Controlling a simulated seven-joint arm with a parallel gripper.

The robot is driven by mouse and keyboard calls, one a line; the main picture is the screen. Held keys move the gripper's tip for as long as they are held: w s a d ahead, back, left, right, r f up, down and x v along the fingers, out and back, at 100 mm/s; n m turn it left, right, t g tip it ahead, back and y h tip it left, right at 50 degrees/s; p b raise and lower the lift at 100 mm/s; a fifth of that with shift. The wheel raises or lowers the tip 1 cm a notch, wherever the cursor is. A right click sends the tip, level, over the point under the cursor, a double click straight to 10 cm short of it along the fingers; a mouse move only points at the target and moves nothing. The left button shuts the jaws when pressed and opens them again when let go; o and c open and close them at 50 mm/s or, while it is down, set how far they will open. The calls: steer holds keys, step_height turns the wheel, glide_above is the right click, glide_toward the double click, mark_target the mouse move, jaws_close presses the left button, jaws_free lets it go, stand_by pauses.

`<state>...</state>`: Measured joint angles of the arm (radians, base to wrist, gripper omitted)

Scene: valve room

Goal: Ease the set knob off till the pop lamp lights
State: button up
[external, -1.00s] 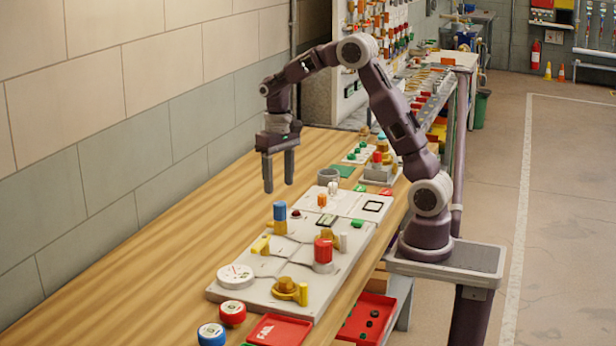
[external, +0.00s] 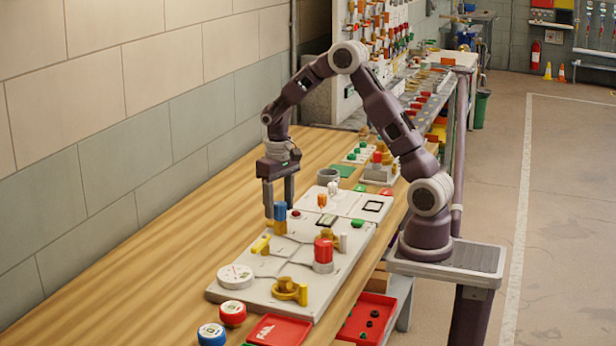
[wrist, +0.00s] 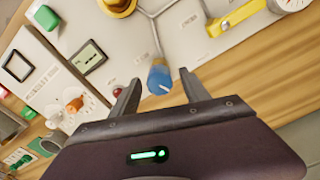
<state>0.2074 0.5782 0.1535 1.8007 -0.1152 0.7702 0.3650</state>
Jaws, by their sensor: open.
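A blue knob (external: 280,211) with a white line on its top stands on a yellow valve body (external: 281,228) on the grey board (external: 225,290). I take it as the set knob; no readable label confirms this. My gripper (external: 279,207) is open and points down over it. In the wrist view the blue knob (wrist: 159,80) lies between the fingertips (wrist: 158,84), with gaps on both sides. A small dark red dome (wrist: 118,92), possibly the pop lamp, sits beside it and looks unlit. It also shows in the external view (external: 296,213).
A red knob (external: 323,250) on a grey cylinder, a brass valve with yellow handle (external: 285,287) and a white gauge (external: 236,276) share the board. A small display (wrist: 88,57) and an orange part (wrist: 75,105) are near. Bare wood lies left of the board.

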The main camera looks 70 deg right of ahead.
mark_target(279, 203)
steer(key=shift+f, duration=0.2)
jaws_close()
steer(key=shift+n, duration=0.9)
jaws_free()
steer(key=shift+r, duration=0.1)
step_height(279, 203, up, 7)
